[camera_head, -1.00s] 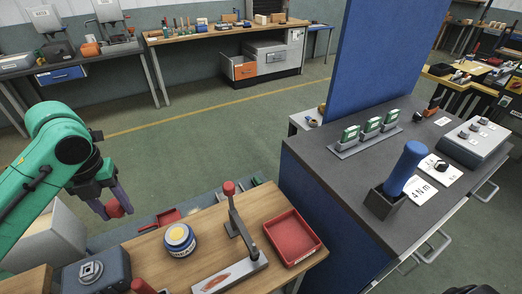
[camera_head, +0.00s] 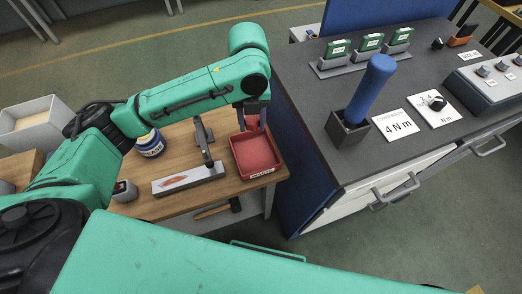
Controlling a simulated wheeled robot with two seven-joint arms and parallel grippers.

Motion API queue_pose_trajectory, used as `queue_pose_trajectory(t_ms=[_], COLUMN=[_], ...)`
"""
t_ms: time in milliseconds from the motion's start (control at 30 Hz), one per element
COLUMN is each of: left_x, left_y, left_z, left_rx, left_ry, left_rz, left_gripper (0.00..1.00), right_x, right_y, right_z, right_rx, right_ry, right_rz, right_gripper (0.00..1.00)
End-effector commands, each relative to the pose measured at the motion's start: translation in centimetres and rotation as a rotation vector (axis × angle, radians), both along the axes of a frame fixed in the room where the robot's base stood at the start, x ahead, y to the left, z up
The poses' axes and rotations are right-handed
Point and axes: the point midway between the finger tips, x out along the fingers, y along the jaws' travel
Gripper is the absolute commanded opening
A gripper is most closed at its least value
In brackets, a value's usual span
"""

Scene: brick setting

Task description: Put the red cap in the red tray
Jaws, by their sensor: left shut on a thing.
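The red tray (camera_head: 256,160) sits at the right end of the wooden bench, its floor mostly bare to view. My left gripper (camera_head: 252,122) points down over the tray's far part, with its arm reaching across from the left. Its fingers are small and partly hidden by the wrist. How high the fingers are above the tray floor is hard to tell. My right gripper is not in view.
A lever tool on a grey base (camera_head: 188,178) stands just left of the tray. A blue and white tin (camera_head: 150,146) is further left, partly behind my arm. The dark counter (camera_head: 330,95) with a blue-handled tool (camera_head: 370,90) rises close on the right.

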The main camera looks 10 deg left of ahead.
Motion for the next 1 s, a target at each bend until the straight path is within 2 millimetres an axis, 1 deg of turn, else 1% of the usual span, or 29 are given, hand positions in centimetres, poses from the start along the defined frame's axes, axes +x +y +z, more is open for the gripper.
queue_pose_trajectory(t_ms=[33,200,300,367,533,633,833,933,967,1000], left_x=[-0.1,-0.1,0.0,0.0,0.0,0.0,0.0,0.0,0.0,0.0], left_y=[0.1,0.0,0.0,0.0,0.0,0.0,0.0,0.0,0.0,0.0], left_z=[-1.6,-7.1,-9.2,-10.1,-13.4,-14.3,-14.3,-14.7,-14.6,-14.6], left_rx=[0.002,0.001,0.001,0.001,0.001,0.001,0.000,0.001,0.001,0.001], left_ry=[0.007,0.003,0.000,0.000,0.001,-0.002,-0.002,-0.002,-0.002,-0.002], left_rz=[0.001,0.000,-0.002,-0.002,-0.002,-0.003,-0.003,-0.003,-0.003,-0.003], left_gripper=[0.00,0.00,0.00,0.00,0.00,0.00,0.00,0.00,0.55,0.70], right_x=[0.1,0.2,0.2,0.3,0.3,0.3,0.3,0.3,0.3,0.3], right_y=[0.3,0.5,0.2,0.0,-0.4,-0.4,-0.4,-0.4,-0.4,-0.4], right_z=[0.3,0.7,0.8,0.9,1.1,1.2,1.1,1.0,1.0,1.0], right_rx=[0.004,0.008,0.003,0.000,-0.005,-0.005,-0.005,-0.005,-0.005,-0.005], right_ry=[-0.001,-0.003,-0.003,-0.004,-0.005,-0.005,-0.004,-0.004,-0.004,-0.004], right_rz=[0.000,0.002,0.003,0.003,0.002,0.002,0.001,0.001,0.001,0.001], right_gripper=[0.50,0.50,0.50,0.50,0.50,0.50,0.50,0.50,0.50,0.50])
